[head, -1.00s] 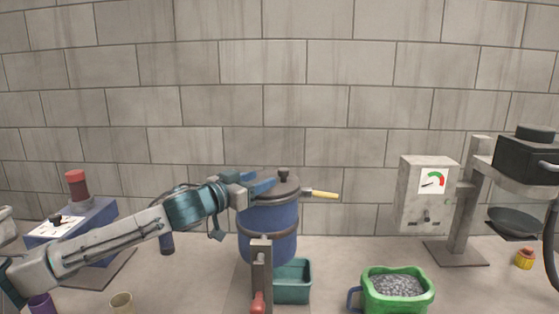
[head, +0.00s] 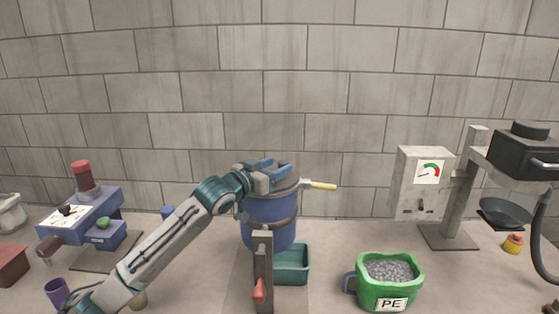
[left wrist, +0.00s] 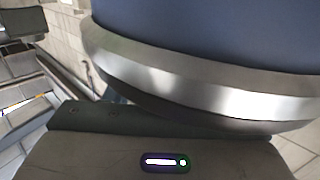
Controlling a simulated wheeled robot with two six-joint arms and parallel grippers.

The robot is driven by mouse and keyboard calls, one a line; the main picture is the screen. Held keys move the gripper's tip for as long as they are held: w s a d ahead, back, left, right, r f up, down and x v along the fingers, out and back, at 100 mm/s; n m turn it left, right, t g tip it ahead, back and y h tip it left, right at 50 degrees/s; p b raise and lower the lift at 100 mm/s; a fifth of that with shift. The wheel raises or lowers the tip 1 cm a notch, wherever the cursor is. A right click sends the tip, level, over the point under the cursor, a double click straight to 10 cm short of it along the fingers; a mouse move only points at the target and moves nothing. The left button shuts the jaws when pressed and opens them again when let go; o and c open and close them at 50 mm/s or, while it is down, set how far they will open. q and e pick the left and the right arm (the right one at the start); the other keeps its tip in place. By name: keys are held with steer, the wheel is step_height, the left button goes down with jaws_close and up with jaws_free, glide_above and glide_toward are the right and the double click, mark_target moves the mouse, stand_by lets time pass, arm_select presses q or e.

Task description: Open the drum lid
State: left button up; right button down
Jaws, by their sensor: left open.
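The blue drum (head: 268,208) stands upright at the middle of the table, with a dark band around it. Its grey lid (head: 291,183) sits on top, partly hidden by my left gripper. A pale yellow handle (head: 322,185) sticks out to the right at lid height. My left gripper (head: 272,166) is open at the top of the drum, over the lid; the lid's knob is hidden behind it. Whether it touches the lid I cannot tell. The left wrist view shows a blue curved wall and a shiny metal rim (left wrist: 190,92) very close. My right gripper is not in view.
A grey post with a red grip (head: 260,290) and a teal tray (head: 293,265) stand in front of the drum. A green PE tub of grey granules (head: 390,293) is right of them. A gauge box (head: 421,182) stands further right; a blue machine (head: 88,215) stands left.

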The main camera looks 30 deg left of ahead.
arm_select(q)
steer(key=shift+w+d, duration=0.15)
steer(key=shift+w, duration=0.85)
jaws_close()
